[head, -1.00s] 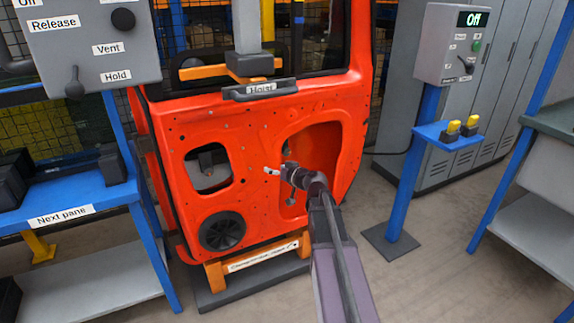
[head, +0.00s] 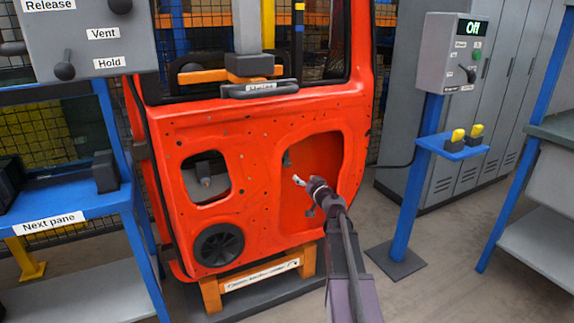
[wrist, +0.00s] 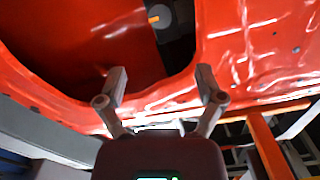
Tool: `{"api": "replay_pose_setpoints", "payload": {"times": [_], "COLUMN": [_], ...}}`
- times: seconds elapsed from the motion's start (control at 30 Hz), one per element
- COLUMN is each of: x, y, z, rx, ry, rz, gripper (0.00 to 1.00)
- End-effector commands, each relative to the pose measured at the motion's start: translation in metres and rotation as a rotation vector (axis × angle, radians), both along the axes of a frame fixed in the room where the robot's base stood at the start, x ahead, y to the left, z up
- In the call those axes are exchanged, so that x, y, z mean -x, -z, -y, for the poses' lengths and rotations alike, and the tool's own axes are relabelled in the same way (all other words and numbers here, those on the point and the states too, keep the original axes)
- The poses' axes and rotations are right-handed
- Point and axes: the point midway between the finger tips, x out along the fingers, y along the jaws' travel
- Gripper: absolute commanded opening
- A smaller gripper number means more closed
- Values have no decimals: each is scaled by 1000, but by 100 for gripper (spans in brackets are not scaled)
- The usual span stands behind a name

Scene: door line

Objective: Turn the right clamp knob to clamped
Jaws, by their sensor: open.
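The red door panel (head: 255,145) stands upright with a large opening at right, and my gripper (head: 304,197) is in front of that opening. In the wrist view my gripper (wrist: 160,92) has its two fingers spread, with nothing between them. A small grey part (head: 286,159) shows at the left edge of the large opening; I cannot tell whether it is a clamp knob. A grey fitting (head: 205,182) shows through the smaller left opening. In the wrist view a dark part with an orange tip (wrist: 153,19) shows beyond the door. No clamp label is readable.
A grey box (head: 453,60) reading "Off" stands on a blue post at right, above a shelf with yellow-topped parts (head: 457,137). A lever panel (head: 85,40) and blue bench (head: 60,200) stand at left. Floor between door and post is clear.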

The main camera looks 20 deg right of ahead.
Motion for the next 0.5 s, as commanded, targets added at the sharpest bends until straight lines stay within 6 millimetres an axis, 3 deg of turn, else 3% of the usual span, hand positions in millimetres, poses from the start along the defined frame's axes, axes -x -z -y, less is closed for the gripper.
{"api": "replay_pose_setpoints", "payload": {"times": [0.27,0.5], "x": [-13,-43], "y": [0,0], "z": [0,0], "rx": [0,0], "ry": [-1,-1], "rz": [-1,-1], "gripper": [87,87]}}
